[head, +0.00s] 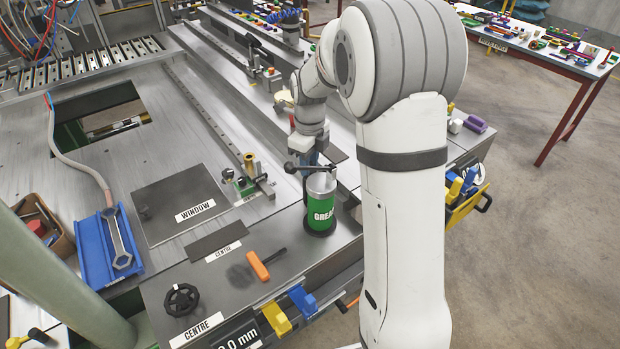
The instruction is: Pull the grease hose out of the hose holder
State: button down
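A green grease can (320,208) with a grey lid stands upright on the bench's front part. My gripper (308,160) points down just behind the can, at the end of my white arm. Its fingers are mostly hidden by the can and its dark top lever, so I cannot tell whether it is open or holds anything. A blue part shows beside it. No hose or hose holder can be made out clearly at the gripper. A grey hose (72,163) lies on the left of the bench, running to a blue tray; I cannot tell whether it is the grease hose.
The blue tray (83,262) holds a wrench (121,240). A green and brass fixture (248,180) stands left of the can. An orange-handled tool (258,266) and a black handwheel (182,299) are at the front. A red-legged table (570,60) stands far right, with clear floor before it.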

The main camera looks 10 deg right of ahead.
jog(key=shift+r+p, duration=0.45)
jog(key=shift+r, duration=0.25)
jog(key=shift+r+p, duration=1.55)
jog(key=shift+r, duration=0.7)
